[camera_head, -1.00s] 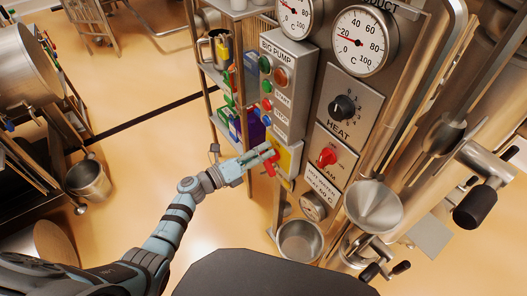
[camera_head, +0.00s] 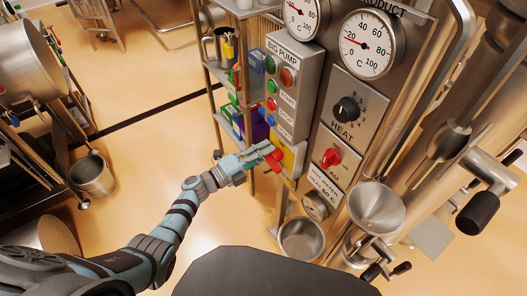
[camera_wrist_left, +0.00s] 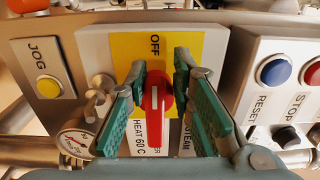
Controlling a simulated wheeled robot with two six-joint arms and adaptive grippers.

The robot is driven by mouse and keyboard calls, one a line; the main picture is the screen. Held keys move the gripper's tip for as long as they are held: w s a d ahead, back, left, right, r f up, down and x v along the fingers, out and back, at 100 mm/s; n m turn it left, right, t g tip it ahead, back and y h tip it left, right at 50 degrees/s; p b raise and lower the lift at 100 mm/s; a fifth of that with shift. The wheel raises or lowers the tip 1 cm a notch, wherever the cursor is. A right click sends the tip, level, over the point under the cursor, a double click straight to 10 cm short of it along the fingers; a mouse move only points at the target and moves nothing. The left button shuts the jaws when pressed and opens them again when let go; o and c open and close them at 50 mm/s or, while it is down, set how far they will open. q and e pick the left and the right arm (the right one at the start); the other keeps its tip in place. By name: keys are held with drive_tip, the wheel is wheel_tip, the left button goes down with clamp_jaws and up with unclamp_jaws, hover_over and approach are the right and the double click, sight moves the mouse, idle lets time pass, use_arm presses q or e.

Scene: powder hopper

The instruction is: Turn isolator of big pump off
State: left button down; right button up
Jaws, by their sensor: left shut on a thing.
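My right gripper is not in view.
Right of the box is a panel with a black HEAT knob (camera_head: 346,109), a red switch (camera_head: 331,158) and a product gauge (camera_head: 367,42). A steel funnel (camera_head: 376,208) and a pot (camera_head: 301,239) are below. A shelf (camera_head: 215,75) stands to the left.

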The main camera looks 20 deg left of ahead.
use_arm(q)
drive_tip(key=shift+s+f, duration=0.2)
drive_tip(key=shift+f, duration=0.35)
drive_tip(key=c, duration=1.6)
unclamp_jaws()
drive_tip(key=shift+o, duration=0.2)
drive_tip(key=shift+w, duration=0.1)
drive_tip(key=shift+r, duration=0.2)
drive_tip(key=v, duration=1.2)
drive_tip(key=shift+r, duration=0.1)
